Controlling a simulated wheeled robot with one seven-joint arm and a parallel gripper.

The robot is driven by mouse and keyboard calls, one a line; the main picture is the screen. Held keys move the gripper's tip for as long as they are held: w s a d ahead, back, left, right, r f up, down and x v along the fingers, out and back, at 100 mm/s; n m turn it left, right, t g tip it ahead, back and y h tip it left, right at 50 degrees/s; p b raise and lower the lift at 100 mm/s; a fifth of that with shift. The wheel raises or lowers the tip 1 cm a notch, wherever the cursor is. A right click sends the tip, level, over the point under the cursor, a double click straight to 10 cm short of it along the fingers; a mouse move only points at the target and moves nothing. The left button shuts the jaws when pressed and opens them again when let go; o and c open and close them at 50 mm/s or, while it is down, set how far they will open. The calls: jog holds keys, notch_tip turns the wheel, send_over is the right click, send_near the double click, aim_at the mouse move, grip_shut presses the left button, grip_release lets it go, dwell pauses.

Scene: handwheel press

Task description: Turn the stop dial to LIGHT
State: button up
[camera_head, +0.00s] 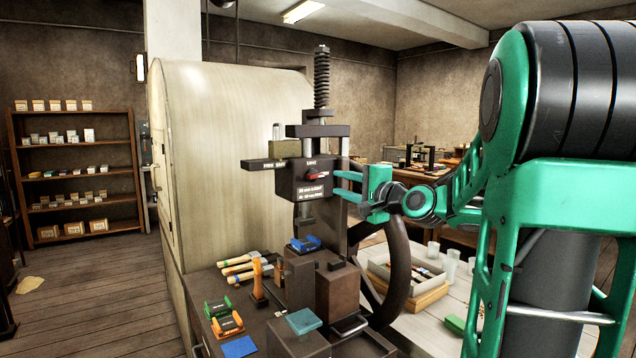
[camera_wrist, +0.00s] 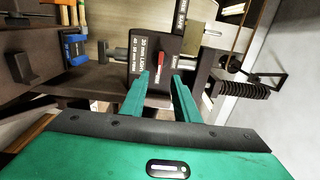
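The stop dial is a small red knob (camera_head: 316,174) on the front of the dark press head (camera_head: 300,190). It lies roughly crosswise in the head view. A short white label sits above it, and a two-line label sits below. In the wrist view the red dial (camera_wrist: 161,68) shows just beyond and between my fingertips, beside white text including LIGHT. My gripper (camera_head: 343,184) is open, its two green fingers pointing at the dial from the right. The gripper (camera_wrist: 161,78) also shows open in the wrist view. Contact with the dial cannot be told.
A threaded screw (camera_head: 322,80) rises above the press head. A dark handwheel (camera_head: 397,270) stands below my gripper. Blue, green and orange pieces and hammers (camera_head: 243,268) lie on the bench left of the press. A pale rounded cabinet (camera_head: 225,150) stands behind.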

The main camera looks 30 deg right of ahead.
aim_at(317, 177)
jog(key=w, duration=1)
jog(key=shift+a, duration=0.2)
jog(key=shift+f, duration=0.1)
grip_shut()
